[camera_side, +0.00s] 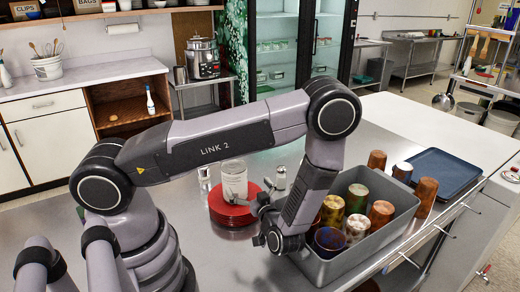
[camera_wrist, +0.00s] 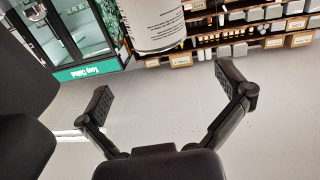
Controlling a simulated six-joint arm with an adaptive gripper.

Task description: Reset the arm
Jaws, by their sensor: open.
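My gripper (camera_side: 262,207) is low over the steel counter, beside a stack of red plates (camera_side: 231,213) and left of a grey bin (camera_side: 338,266). In the wrist view my gripper (camera_wrist: 170,90) has its two black fingers spread wide with nothing between them. A white labelled container (camera_side: 234,179) stands upright at the red plates, close to my gripper. A white cylinder with printed text, apparently the same container (camera_wrist: 155,22), shows beyond the fingers at the top of the wrist view. Whether a finger touches the plates is hidden.
The grey bin holds several patterned cups (camera_side: 357,199). More cups (camera_side: 425,196) stand at its right, near a dark blue tray (camera_side: 437,170). Small clear glasses (camera_side: 280,176) stand behind the plates. The counter (camera_side: 195,240) left of the plates is bare.

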